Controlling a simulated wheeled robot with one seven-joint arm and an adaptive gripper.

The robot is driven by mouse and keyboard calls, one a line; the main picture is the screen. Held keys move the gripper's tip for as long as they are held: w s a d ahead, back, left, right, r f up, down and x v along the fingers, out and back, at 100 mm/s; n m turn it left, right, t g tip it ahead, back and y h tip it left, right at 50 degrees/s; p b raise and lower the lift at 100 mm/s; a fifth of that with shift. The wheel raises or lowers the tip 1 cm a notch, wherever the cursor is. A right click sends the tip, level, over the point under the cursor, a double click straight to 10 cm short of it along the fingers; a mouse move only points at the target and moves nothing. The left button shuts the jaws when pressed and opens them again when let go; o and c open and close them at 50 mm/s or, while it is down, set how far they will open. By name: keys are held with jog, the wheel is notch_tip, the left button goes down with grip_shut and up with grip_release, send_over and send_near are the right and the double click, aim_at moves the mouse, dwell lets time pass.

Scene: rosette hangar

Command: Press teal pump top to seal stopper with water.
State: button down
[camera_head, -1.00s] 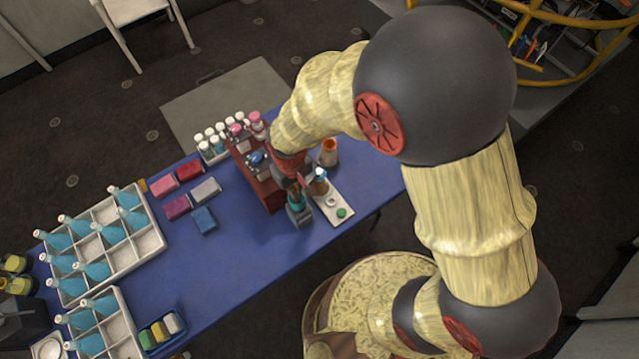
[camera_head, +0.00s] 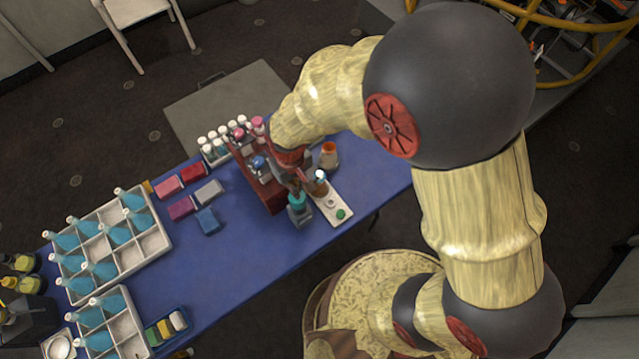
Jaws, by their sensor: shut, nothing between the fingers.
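The teal pump top (camera_head: 297,199) sits on a grey pump body (camera_head: 300,215) near the front edge of the blue table. My gripper (camera_head: 301,184) points down just behind it, small and partly hidden by my wrist. It looks shut and empty. I cannot tell whether its fingertips touch the pump top. A small brownish bottle with a white stopper (camera_head: 320,174) stands just right of the gripper, at the back end of a pale tray (camera_head: 331,203). The water inside cannot be made out.
A dark red rack (camera_head: 270,194) stands close on the left. An orange-topped bottle (camera_head: 328,150) is behind right.

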notch_tip(320, 180, up, 6)
jog(key=p, duration=0.3)
jog(key=shift+f+p, duration=0.2)
jog(key=shift+p, duration=0.2)
jog(key=shift+a, duration=0.1)
dwell(1.1)
